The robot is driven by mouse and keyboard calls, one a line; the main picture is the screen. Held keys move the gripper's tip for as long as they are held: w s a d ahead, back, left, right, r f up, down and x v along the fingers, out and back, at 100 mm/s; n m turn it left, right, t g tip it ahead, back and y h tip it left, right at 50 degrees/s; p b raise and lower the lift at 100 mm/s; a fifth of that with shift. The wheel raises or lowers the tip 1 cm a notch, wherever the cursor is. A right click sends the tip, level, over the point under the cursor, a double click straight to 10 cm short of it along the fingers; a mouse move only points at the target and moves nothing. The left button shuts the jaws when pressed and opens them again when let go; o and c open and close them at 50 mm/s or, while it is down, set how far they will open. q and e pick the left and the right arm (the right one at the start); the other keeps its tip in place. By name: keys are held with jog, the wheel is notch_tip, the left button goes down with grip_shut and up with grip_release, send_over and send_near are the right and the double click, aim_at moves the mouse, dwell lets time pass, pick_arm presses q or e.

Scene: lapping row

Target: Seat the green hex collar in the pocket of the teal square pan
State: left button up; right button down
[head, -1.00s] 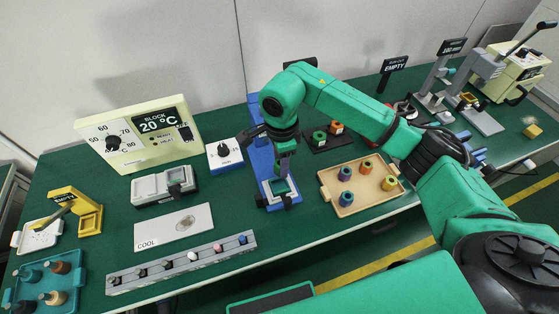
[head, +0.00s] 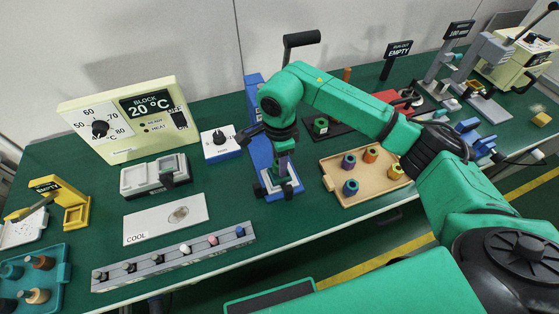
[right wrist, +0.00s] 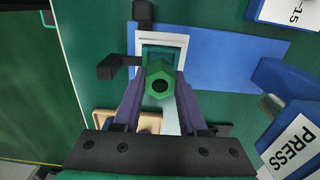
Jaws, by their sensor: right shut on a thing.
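The green hex collar (right wrist: 160,80) is between the fingertips of my right gripper (right wrist: 160,88), which is shut on it. In the head view my right gripper (head: 284,172) points down at the press base, and the collar and pan are hard to make out there. I cannot tell whether the collar touches the pan or hangs just above its pocket. My left gripper is not in view.
The blue press (head: 258,150) stands around the gripper. A tan tray (head: 348,196) with several coloured collars is to its right. A white COOL plate (head: 143,224) and a grey rail (head: 170,262) lie to its left. Green bench shows between them.

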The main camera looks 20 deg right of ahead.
dwell(0.4)
jog(key=shift+b, duration=0.5)
dwell(0.5)
jog(key=shift+f, duration=0.15)
dwell(0.4)
jog(key=shift+f+b, duration=0.3)
jog(key=shift+b, duration=0.25)
jog(key=shift+f+b, duration=0.55)
jog(key=shift+f, duration=0.1)
jog(key=shift+c, duration=1.9)
grip_release()
